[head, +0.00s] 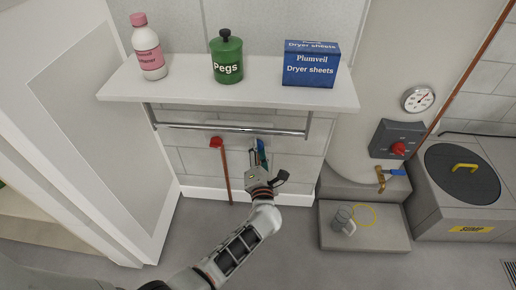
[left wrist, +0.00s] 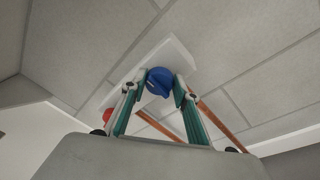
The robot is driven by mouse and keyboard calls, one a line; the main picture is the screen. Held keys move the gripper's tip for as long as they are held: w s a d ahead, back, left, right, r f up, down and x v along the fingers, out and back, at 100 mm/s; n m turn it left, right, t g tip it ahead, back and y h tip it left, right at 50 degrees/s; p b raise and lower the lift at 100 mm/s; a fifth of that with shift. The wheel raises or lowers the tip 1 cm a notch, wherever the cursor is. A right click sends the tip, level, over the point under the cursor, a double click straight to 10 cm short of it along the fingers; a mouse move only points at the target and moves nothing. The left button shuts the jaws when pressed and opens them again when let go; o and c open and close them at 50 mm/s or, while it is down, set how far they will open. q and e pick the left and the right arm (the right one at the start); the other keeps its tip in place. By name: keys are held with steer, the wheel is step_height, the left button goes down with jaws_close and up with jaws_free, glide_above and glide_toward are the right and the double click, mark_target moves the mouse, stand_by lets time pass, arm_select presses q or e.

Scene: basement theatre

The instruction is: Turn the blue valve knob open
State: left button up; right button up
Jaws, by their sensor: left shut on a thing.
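The blue valve knob (left wrist: 158,80) is on a pale plate (left wrist: 182,55) on the tiled wall in the left wrist view. My left gripper (left wrist: 160,84) has one fingertip on each side of the knob and is shut on it. In the head view my left gripper (head: 261,155) reaches the wall below the towel rail and largely hides the knob. A red knob (head: 216,142) with a copper pipe below it is to the left; it also shows in the left wrist view (left wrist: 108,115). My right gripper is not in view.
A white shelf (head: 240,96) holds a pink-capped bottle (head: 149,47), a green peg jar (head: 227,58) and a dryer sheet box (head: 310,64). A metal rail (head: 230,129) runs beneath it. At right are a brass tap (head: 381,178), a grey ledge (head: 335,238) with a mug, and a lidded unit (head: 463,173).

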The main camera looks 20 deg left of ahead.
arm_select(q)
steer(key=shift+m, duration=0.3)
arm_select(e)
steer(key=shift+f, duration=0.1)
arm_select(q)
steer(key=m, duration=0.4)
steer(key=shift+f, duration=0.15)
steer(key=m+t, duration=0.1)
steer(key=m, duration=0.2)
steer(key=shift+m+b, duration=0.35)
steer(key=shift+m, duration=0.05)
steer(key=m+t, duration=0.1)
steer(key=m, duration=0.4)
steer(key=shift+a+h, duration=0.1)
steer(key=shift+h, duration=0.3)
steer(key=m+h, duration=0.1)
steer(key=m, duration=0.4)
steer(key=shift+a+t+p, duration=0.1)
steer(key=shift+t+p, duration=0.2)
steer(key=shift+m, duration=0.5)
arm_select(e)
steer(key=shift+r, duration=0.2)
arm_select(q)
steer(key=shift+m, duration=0.3)
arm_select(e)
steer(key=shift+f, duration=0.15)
